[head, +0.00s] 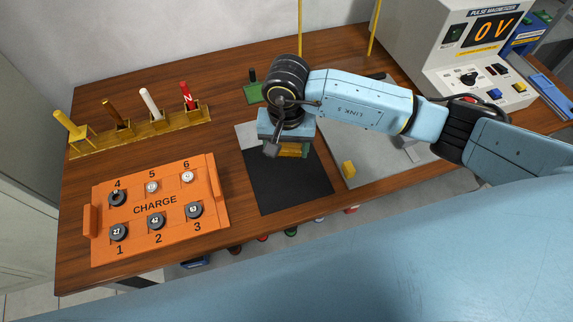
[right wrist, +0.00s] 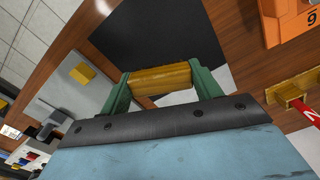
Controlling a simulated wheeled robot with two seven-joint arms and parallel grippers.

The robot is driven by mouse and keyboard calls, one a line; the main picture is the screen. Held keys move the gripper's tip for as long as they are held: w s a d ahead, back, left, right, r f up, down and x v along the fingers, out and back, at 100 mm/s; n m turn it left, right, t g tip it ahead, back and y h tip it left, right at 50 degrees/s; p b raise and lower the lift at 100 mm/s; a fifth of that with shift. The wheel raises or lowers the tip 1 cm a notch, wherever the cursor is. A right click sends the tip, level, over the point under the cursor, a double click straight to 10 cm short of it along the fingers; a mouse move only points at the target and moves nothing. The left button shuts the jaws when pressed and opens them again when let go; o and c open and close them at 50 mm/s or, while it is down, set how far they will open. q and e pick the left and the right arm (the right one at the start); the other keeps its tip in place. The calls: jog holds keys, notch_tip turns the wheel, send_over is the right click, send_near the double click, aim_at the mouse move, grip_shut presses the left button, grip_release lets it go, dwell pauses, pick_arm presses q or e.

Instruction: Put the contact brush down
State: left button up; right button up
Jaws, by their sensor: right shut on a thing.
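My right gripper (head: 286,141) is over the upper part of the black mat (head: 285,190), pointing down. It is shut on the contact brush (head: 293,150), of which a yellow-brown wooden block shows. In the right wrist view, the brush (right wrist: 160,79) lies crosswise between the two green fingers, with the black mat (right wrist: 165,35) beyond it. The underside of the brush is hidden, and I cannot tell whether it touches the mat. My left gripper is not in view.
An orange CHARGE tray (head: 155,240) with numbered places stands at left. Behind it, a yellow rack (head: 135,137) holds several coloured sticks. A yellow block (head: 348,169) lies on the grey plate (head: 375,172) at right. The pulse magnetizer (head: 460,45) reads 0 V. The mat's front is clear.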

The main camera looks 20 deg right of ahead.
aim_at(287, 155)
notch_tip(287, 155, down, 3)
jog(key=shift+f, duration=0.75)
notch_tip(287, 155, down, 3)
jog(key=shift+w+f, duration=0.1)
jog(key=shift+f, duration=0.1)
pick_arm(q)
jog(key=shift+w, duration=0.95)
pick_arm(e)
jog(key=shift+f, duration=0.1)
jog(key=o, duration=0.9)
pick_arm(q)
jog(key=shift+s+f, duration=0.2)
